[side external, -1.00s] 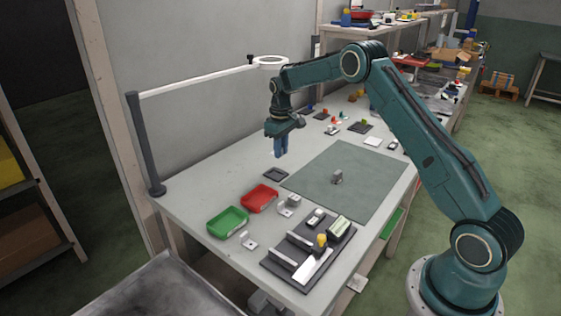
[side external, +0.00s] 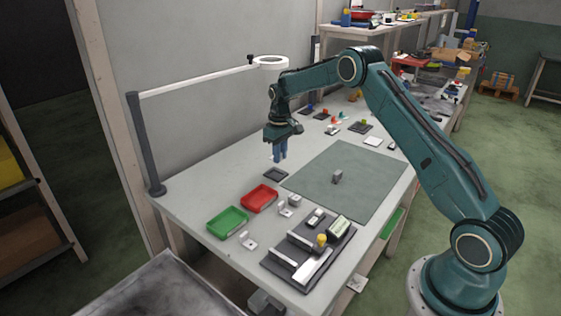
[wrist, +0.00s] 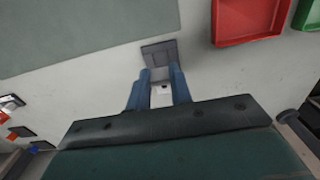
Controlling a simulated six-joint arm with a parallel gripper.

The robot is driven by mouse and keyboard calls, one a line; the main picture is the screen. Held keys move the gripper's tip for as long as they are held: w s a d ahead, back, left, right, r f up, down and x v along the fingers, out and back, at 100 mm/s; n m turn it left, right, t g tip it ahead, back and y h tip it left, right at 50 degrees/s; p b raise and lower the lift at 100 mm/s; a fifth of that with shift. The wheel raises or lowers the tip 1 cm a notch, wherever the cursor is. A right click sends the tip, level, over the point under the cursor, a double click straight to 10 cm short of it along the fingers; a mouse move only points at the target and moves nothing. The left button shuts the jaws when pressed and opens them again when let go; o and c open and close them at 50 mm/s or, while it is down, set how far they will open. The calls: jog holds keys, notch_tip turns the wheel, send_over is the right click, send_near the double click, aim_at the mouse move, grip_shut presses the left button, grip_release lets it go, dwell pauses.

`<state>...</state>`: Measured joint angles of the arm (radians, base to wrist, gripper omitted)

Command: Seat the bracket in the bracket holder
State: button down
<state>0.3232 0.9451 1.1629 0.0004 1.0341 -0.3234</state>
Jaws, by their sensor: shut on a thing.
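My gripper (side external: 279,158) is shut on a small pale bracket with a dark hole, and it hangs above the far left part of the table. In the wrist view the bracket (wrist: 161,89) shows between the blue fingers of my gripper (wrist: 161,80). The bracket holder looks to be the dark square tray (side external: 276,175) on the table, just below and in front of the fingers. The holder (wrist: 157,51) also shows just beyond the fingertips in the wrist view. The bracket is above the table, apart from the holder as far as I can tell; the fingers hide part of it.
A red bin (side external: 260,199) and a green bin (side external: 228,223) stand nearer the camera. Small metal parts (side external: 287,207) lie beside them. A dark fixture (side external: 310,251) is at the front.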

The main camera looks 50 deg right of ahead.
send_over(280, 176)
jog(key=shift+f, duration=2.05)
jog(key=shift+f, duration=0.8)
dwell(0.3)
jog(key=c, duration=1.2)
grip_release()
jog(key=shift+o, duration=0.2)
notch_tip(280, 176, up, 13)
jog(key=shift+f, duration=0.1)
jog(key=shift+r, duration=0.55)
